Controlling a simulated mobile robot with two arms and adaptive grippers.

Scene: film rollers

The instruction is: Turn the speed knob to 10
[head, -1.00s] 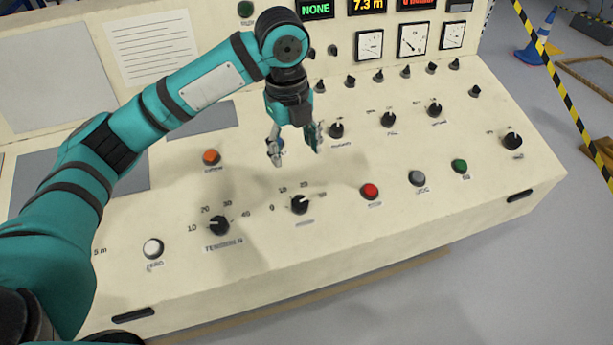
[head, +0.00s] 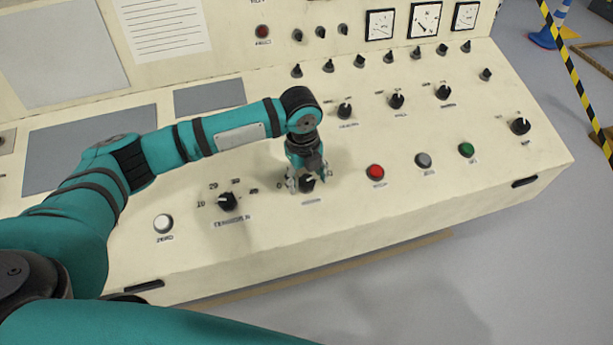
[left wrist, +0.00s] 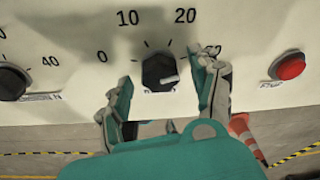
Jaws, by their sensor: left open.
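The speed knob (left wrist: 160,72) is black and round, with 0, 10 and 20 printed around it. Its light mark shows at its lower right side, away from the 10. In the head view the knob (head: 308,186) stands at the panel's front, partly covered by my left gripper (head: 306,182). In the left wrist view the open left gripper (left wrist: 166,84) has one finger on each side of the knob, with a gap on the left. I cannot tell whether the right finger touches it. My right gripper is out of view.
The tension knob (head: 228,201) and a white button (head: 163,223) lie left of the speed knob. A red button (head: 375,172), a grey button (head: 423,160) and a green button (head: 466,150) lie to its right. Several small knobs stand behind.

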